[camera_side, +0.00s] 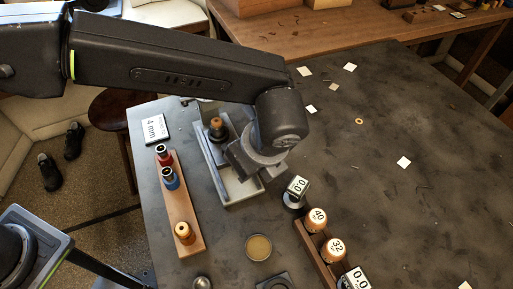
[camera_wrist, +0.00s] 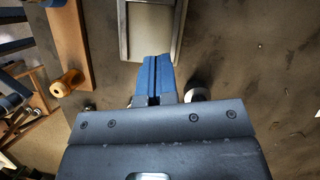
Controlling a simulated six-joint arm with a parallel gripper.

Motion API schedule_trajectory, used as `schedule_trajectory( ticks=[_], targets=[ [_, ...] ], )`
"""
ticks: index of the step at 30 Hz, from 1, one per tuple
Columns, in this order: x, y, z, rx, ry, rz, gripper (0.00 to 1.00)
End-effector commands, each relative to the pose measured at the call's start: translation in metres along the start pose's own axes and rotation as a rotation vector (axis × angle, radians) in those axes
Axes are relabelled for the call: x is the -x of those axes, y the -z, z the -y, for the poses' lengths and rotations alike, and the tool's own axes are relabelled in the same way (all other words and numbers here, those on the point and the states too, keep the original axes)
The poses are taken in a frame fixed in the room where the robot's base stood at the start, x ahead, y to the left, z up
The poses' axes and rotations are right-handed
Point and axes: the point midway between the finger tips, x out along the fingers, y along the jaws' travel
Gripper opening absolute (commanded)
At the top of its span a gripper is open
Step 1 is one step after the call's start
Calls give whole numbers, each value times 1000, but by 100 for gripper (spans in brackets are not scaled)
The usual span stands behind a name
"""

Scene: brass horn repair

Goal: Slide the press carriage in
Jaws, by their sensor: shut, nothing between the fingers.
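The press stands near the left edge of the dark table in the side view. Its pale base frame (camera_side: 243,190) has raised side rails, and a dark post with an orange-brown top (camera_side: 217,124) stands at its far end. I cannot clearly tell the carriage from the rest of the press, as my arm hides part of it. My gripper (camera_side: 240,160) is over the middle of the base. In the wrist view, my blue fingers (camera_wrist: 158,78) are shut with nothing between them, by the end of the railed frame (camera_wrist: 123,35). I cannot tell whether they touch it.
A wooden rack (camera_side: 186,222) with red, blue and orange-topped pieces stands left of the press. A small 0.0 display (camera_side: 298,186) is close on its right. Another rack (camera_side: 309,246) holds cylinders marked 40 and 32. A round tan dish (camera_side: 258,247) lies in front. The right side is mostly clear.

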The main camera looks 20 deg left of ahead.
Motion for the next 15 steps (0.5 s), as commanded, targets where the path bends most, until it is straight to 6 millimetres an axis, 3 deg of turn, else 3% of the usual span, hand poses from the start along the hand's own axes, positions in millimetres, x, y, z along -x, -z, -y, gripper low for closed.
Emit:
schedule_trajectory(
  ticks=[3, 9, 15],
  targets=[
    [-22, -2, 0, 1, -3, 1, 0],
    [-30, -29, 0, 4, 1, 0, 0],
    [-33, -37, 0, 2, 2, -1, 0]
  ],
)
